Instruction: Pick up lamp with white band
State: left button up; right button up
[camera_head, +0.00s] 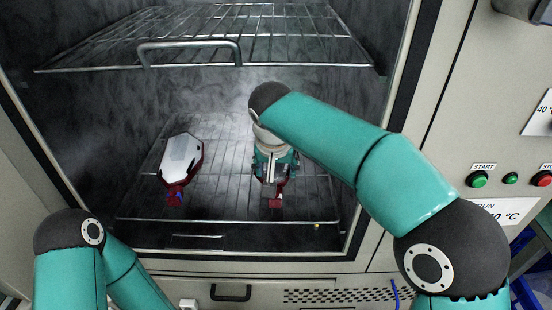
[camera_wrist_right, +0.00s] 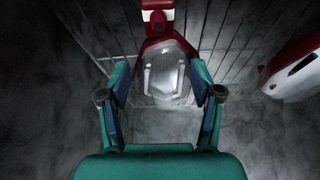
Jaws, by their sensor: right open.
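Two tail lamps lie on the lower wire rack in the oven chamber. The left lamp (camera_head: 181,154) has a broad white-grey face and a dark red edge; the wrist view shows its red side with a white strip (camera_wrist_right: 296,72). The other lamp (camera_wrist_right: 166,74), red with a clear grey middle, lies between the fingers of my right gripper (camera_wrist_right: 160,88). In the head view my right gripper (camera_head: 274,172) hides most of this lamp, leaving its red connector end (camera_head: 275,202) visible. My right gripper is open, its fingers on either side. My left gripper is out of view.
An empty upper wire rack (camera_head: 230,45) with a front handle hangs above the lamps. The lower rack (camera_head: 225,215) has bare room between and around them. The chamber's side frames stand left and right; a control panel with buttons (camera_head: 478,179) is at right.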

aim_at(277, 170)
jog(key=w+p, duration=0.1)
jog(key=w, duration=0.3)
jog(key=shift+w+d, duration=0.1)
jog(key=shift+w, duration=0.1)
jog(key=w+p, duration=0.4)
jog(key=shift+w+d, duration=0.1)
jog(key=shift+w, duration=0.2)
jog(key=shift+w+f, duration=0.25)
jog(key=shift+f, duration=0.4)
jog(key=shift+c, duration=0.2)
grip_shut()
